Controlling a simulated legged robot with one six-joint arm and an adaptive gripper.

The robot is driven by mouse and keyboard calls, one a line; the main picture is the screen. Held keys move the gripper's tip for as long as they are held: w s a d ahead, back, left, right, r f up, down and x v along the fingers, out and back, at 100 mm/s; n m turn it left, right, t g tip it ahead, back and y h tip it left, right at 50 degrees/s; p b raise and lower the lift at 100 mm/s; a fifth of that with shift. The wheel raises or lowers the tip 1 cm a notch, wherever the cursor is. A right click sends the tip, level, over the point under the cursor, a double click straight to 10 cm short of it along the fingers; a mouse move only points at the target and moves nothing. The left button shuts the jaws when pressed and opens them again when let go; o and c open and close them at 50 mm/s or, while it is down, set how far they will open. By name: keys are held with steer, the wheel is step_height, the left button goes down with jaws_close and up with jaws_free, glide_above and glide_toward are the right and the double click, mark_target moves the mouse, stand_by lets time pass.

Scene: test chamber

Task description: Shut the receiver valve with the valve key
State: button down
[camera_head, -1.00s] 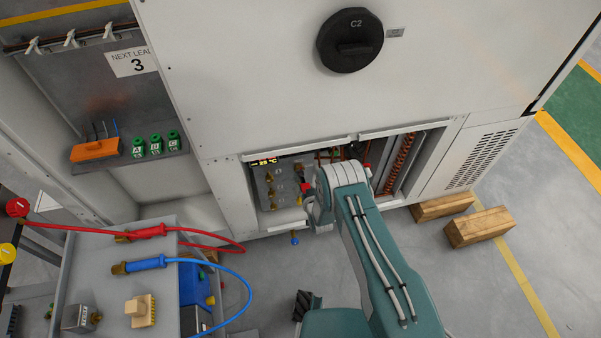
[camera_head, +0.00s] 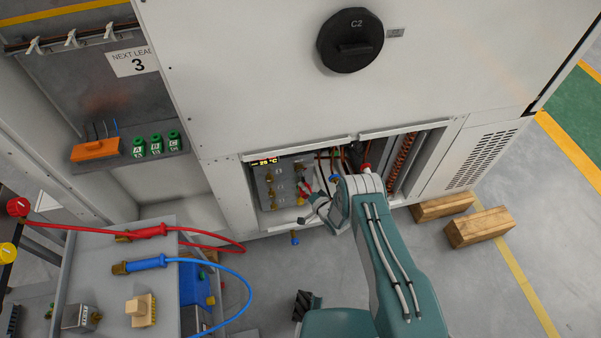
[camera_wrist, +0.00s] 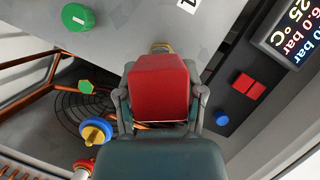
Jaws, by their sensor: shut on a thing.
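My gripper (camera_wrist: 160,95) is shut on a red block-shaped handle in the wrist view, which I take to be the valve key (camera_wrist: 160,82). A bit of brass (camera_wrist: 162,46) shows just beyond the handle; I cannot tell whether it belongs to the key or to a fitting. In the head view my gripper (camera_head: 314,199) is at the open lower bay of the cabinet, beside a grey panel (camera_head: 264,188) with several brass fittings (camera_head: 272,190). I cannot tell which fitting is the receiver valve, or whether the key is seated.
The wrist view shows a green knob (camera_wrist: 78,17), a blue-and-yellow fitting (camera_wrist: 95,132), a red switch (camera_wrist: 249,86) and a lit display (camera_wrist: 290,32). A bench (camera_head: 95,255) with red and blue leads stands left. Wooden blocks (camera_head: 479,227) lie on the floor right.

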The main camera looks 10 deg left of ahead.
steer(key=m, duration=0.1)
steer(key=m+y, duration=0.1)
steer(key=m, duration=0.2)
steer(key=shift+w+d+f+t+y, duration=0.15)
steer(key=shift+d+f+t+y, duration=0.15)
steer(key=shift+t, duration=0.1)
steer(key=shift+c, duration=0.6)
jaws_free()
steer(key=shift+m, duration=0.5)
steer(key=shift+w+r, duration=0.1)
steer(key=shift+a, duration=0.1)
